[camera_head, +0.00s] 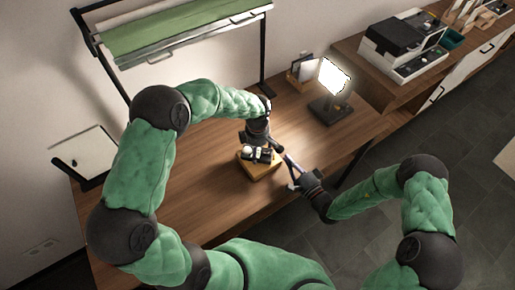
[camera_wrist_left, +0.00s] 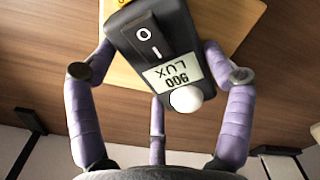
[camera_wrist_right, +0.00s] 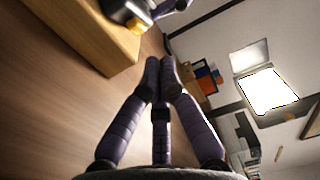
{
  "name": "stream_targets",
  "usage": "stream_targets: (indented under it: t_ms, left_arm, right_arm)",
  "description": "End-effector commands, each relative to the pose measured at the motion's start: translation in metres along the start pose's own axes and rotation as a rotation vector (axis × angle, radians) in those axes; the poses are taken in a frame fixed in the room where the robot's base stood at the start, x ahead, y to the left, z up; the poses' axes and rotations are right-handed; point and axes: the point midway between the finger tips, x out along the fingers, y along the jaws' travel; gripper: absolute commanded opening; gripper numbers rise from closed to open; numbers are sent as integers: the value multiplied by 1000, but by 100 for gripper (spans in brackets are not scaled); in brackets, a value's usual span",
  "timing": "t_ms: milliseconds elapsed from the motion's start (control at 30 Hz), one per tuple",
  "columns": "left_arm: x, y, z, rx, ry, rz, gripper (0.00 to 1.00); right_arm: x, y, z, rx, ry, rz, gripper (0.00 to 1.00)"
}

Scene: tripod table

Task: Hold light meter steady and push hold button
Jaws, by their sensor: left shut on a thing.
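The light meter (camera_head: 262,155) is a dark box with a white dome, lying on a wooden block (camera_head: 258,174). In the left wrist view the meter (camera_wrist_left: 160,45) shows a rocker switch, a white display reading LUX and a yellow part (camera_wrist_left: 122,3) at the frame's edge. My left gripper (camera_wrist_left: 166,75) is shut on the meter, fingers on both sides. My right gripper (camera_head: 292,172) is to the right of the block, apart from it. In the right wrist view its fingertips (camera_wrist_right: 160,65) are together and empty, below the meter's orange button (camera_wrist_right: 140,26).
A lit lamp panel (camera_head: 334,77) on a dark base stands behind and to the right. A black rack with a green sheet (camera_head: 185,30) is at the back. A tablet-like panel (camera_head: 85,150) stands at the left.

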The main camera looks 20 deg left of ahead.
Motion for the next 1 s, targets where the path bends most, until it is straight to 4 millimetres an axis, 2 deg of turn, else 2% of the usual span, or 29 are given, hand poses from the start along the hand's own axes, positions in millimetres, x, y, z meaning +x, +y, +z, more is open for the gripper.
stream_targets:
  t_ms: [433, 800, 833, 867, 900, 1000]
  left_arm:
    - [2, -1, 0, 1, 0, -4, 44]
    - [2, -1, 0, 1, 0, -3, 44]
    - [2, -1, 0, 1, 0, -3, 87]
    - [2, -1, 0, 1, 0, -3, 96]
    - [1, -1, 0, 1, 0, -3, 100]
    - [1, -1, 0, 0, 0, -2, 100]
  right_arm:
    - [-27, 1, -28, 0, 2, 1, 0]
    - [-31, 0, -31, 0, -1, 1, 0]
    - [-31, 0, -31, 0, -1, 1, 0]
    - [-31, 0, -31, 0, -1, 1, 0]
    - [-31, 0, -31, 0, -1, 1, 0]
    - [-31, 0, -31, 0, -1, 1, 0]
